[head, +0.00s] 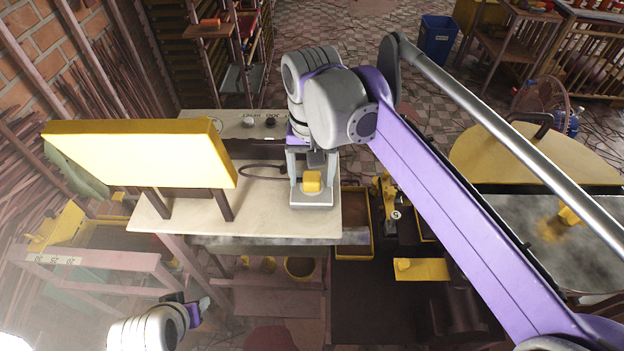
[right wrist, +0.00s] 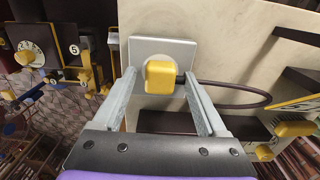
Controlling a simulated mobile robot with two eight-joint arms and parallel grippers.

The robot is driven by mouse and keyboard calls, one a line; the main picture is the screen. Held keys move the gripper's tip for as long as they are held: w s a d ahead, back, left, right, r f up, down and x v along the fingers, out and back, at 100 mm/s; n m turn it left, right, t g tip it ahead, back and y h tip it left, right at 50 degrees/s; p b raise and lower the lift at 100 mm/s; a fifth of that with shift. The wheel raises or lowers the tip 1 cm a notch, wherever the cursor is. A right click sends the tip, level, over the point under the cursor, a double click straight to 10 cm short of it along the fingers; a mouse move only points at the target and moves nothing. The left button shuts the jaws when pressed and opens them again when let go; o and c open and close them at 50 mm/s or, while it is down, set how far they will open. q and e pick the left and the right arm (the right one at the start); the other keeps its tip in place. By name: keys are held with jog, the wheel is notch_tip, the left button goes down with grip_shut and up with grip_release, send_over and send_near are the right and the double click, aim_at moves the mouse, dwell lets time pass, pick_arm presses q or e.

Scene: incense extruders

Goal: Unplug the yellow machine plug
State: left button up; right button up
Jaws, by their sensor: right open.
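The yellow plug (head: 312,181) sits on a grey socket plate (head: 312,201) at the right end of the pale bench. In the right wrist view the plug (right wrist: 160,77) stands in front of the square grey plate (right wrist: 184,48), and a dark cable (right wrist: 235,84) loops off from its side. My right gripper (head: 310,178) is open, with its fingers on either side of the plug. In the right wrist view both fingers (right wrist: 162,90) flank the plug with gaps on both sides. My left gripper (head: 197,308) is low at the bottom left, away from the bench; its jaws are unclear.
A large yellow panel (head: 140,150) on dark legs stands on the left of the bench (head: 270,215). A yellow-edged tray (head: 354,250) lies just right of the bench.

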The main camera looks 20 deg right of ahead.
aim_at(312, 177)
pick_arm(q)
jog(key=shift+w+r, duration=0.1)
jog(key=shift+r, duration=0.15)
dwell(0.6)
pick_arm(e)
jog(key=shift+c, duration=0.3)
grip_shut()
jog(key=shift+r, duration=0.1)
pick_arm(q)
jog(key=shift+t, duration=0.3)
jog(key=shift+w+r+p, duration=0.4)
jog(key=shift+r+p, duration=0.2)
jog(key=shift+r, duration=0.2)
jog(key=shift+w+r+p, duration=0.35)
jog(key=shift+r+p, duration=0.25)
jog(key=shift+r, duration=0.25)
jog(key=shift+w+r+p, duration=0.4)
jog(key=shift+r+p, duration=0.2)
jog(key=shift+r, duration=0.2)
pick_arm(e)
jog(key=shift+r, duration=2.95)
